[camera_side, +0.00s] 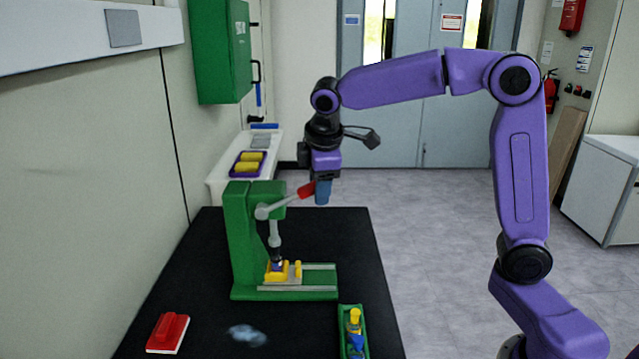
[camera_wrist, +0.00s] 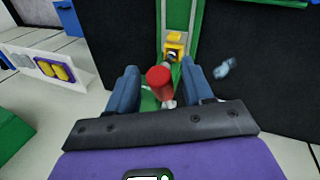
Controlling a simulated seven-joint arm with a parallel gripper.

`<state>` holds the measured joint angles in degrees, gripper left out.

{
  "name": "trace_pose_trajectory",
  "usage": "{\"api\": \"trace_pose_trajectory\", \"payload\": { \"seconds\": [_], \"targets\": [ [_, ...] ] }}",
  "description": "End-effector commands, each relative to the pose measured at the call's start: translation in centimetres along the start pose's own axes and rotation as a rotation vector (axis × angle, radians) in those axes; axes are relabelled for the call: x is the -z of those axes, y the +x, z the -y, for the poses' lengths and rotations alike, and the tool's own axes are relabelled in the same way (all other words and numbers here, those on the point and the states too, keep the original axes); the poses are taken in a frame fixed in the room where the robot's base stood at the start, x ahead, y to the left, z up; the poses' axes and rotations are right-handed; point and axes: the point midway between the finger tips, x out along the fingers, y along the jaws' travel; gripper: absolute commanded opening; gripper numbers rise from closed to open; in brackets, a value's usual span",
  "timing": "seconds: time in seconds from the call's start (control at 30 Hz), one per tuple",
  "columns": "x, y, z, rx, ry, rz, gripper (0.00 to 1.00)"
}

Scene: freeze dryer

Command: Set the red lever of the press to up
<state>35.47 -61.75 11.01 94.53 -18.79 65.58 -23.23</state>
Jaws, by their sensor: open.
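The green press (camera_side: 240,245) stands on the black table. Its grey lever arm slants up to the right from the pivot and ends in a red handle (camera_side: 306,190). My gripper (camera_side: 322,192) points down at the handle's right end, with its blue fingers level with it. In the wrist view, the red handle (camera_wrist: 160,82) sits between the two open blue fingers of my gripper (camera_wrist: 160,70), with gaps visible on both sides. The ram hangs over a yellow block (camera_side: 277,271) on the press base. The handle's far end is partly hidden by my fingers in the side view.
A red block on a white base (camera_side: 168,333) lies front left, beside a bluish transparent object (camera_side: 247,335). A green tray (camera_side: 343,313) with colored pieces stands front right. A purple tray with yellow blocks (camera_side: 248,163) is on the white surface behind. The table right of the press is clear.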

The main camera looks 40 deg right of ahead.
Motion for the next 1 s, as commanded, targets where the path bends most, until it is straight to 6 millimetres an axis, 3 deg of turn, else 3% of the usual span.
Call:
{"api": "trace_pose_trajectory", "payload": {
  "seconds": [0.27, 0.43, 0.77, 1.0],
  "targets": [
    [0.0, 0.1, 0.0, 0.000, 0.000, 0.000, 0.51],
    [0.0, 0.1, 0.0, 0.000, 0.000, 0.000, 0.00],
    [0.2, -0.2, -0.2, 0.004, -0.009, 0.022, 0.00],
    [1.3, -1.4, -0.8, 0.026, -0.049, 0.130, 0.00]
  ]
}}
